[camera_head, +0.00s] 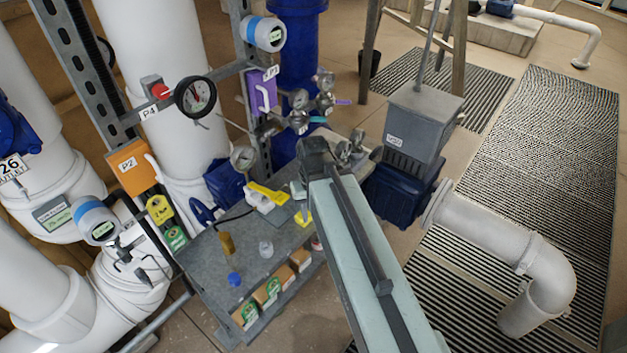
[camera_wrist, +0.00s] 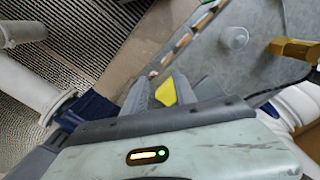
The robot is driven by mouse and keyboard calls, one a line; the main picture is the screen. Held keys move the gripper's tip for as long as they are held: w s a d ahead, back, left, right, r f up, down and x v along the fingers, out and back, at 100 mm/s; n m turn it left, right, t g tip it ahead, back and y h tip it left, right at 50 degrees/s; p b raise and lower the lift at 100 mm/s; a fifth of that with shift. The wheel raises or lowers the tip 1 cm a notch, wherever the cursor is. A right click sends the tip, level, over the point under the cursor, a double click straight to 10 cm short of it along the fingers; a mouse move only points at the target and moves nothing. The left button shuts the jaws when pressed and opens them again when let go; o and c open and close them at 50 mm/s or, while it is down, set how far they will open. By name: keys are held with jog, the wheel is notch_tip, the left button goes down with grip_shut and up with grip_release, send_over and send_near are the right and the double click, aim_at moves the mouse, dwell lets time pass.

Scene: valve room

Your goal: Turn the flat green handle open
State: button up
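A flat teal-green handle (camera_head: 318,119) shows in the head view among the small silver valves and gauges behind the bench. It is small, and its exact angle is hard to tell. A purple handle (camera_head: 343,102) is just above and right of it. My gripper (camera_wrist: 163,82) shows in the wrist view with its two grey fingers apart. A yellow piece (camera_wrist: 166,92) shows between them; it does not look clamped. In the head view my pale green arm reaches up from the bottom, its dark end a little below the teal handle; the fingers are not clear there. The teal handle is not visible in the wrist view.
The grey bench (camera_head: 215,258) holds a brass cylinder (camera_head: 226,243), a clear cup (camera_head: 266,249), a blue cap (camera_head: 234,279) and yellow items. A grey box on a blue housing (camera_head: 395,195) stands close right of my arm. Thick white pipes (camera_head: 470,225) flank both sides.

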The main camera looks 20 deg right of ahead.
jog(key=w+r+m+p, duration=0.2)
jog(key=w+m, duration=0.1)
jog(key=w, duration=0.2)
jog(key=w+r+m+p, duration=0.2)
jog(key=w+m, duration=0.2)
jog(key=w, duration=0.1)
jog(key=w+d+r+m+p, duration=0.1)
jog(key=w+r+m+p, duration=0.1)
jog(key=w, duration=0.3)
jog(key=shift+m, duration=0.8)
jog(key=shift+f+b, duration=0.45)
jog(key=shift+b, duration=0.05)
notch_tip(320, 180, down, 7)
jog(key=b, duration=0.7)
jog(key=shift+f, duration=0.2)
jog(key=shift+s+r, duration=0.1)
